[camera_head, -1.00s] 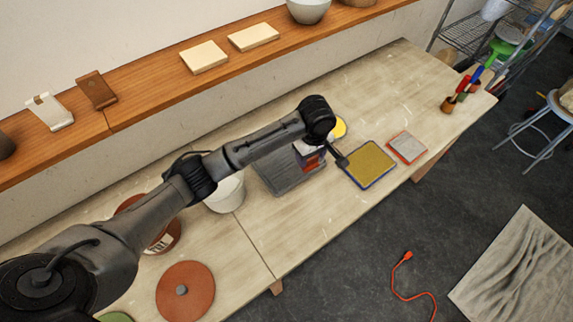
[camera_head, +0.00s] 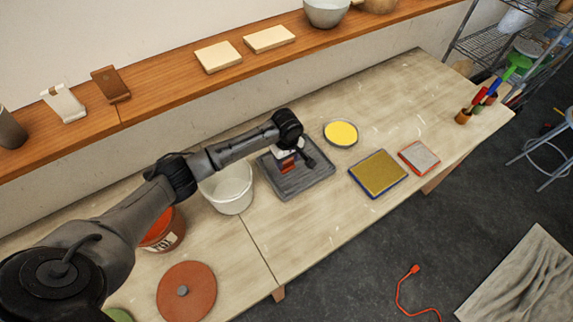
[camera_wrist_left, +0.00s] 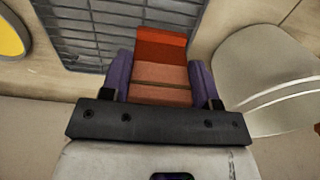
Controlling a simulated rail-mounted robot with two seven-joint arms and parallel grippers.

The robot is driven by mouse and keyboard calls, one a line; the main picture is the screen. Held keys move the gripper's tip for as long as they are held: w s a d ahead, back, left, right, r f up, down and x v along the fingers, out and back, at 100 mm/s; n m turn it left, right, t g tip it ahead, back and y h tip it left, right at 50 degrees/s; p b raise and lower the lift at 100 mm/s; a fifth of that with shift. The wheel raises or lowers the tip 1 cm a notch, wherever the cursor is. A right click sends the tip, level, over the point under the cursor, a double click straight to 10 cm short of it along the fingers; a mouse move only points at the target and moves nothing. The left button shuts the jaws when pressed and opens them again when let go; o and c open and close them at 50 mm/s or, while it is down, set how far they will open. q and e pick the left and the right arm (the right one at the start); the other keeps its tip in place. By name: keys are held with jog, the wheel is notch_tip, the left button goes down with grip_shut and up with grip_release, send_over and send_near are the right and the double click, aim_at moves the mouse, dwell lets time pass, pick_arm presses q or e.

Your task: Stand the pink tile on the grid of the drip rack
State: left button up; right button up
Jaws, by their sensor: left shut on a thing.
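The pink tile (camera_wrist_left: 160,80) shows in the left wrist view as a salmon block with a redder far end. Its lower part is hidden by my gripper. My left gripper (camera_wrist_left: 160,64) is shut on it, with a purple finger on each side. In the head view the tile (camera_head: 288,168) is a small red patch under my left wrist. The drip rack (camera_head: 305,184) is a grey tray on the table, below the tile. Its dark grid (camera_wrist_left: 90,35) shows beyond the tile in the wrist view. I cannot tell whether the tile touches it. My right gripper is not in view.
A white bucket (camera_head: 230,190) stands close left of the rack. A yellow dish (camera_head: 341,133) is to its right, then a mustard square in a blue frame (camera_head: 378,174) and a red-edged grey square (camera_head: 419,157). A wooden shelf (camera_head: 160,99) runs behind.

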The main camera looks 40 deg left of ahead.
aim_at(287, 167)
pick_arm(q)
jog(key=shift+f, duration=2)
jog(key=shift+f, duration=0.1)
jog(key=o, duration=1)
jog(key=shift+f, duration=0.1)
jog(key=shift+c, duration=0.2)
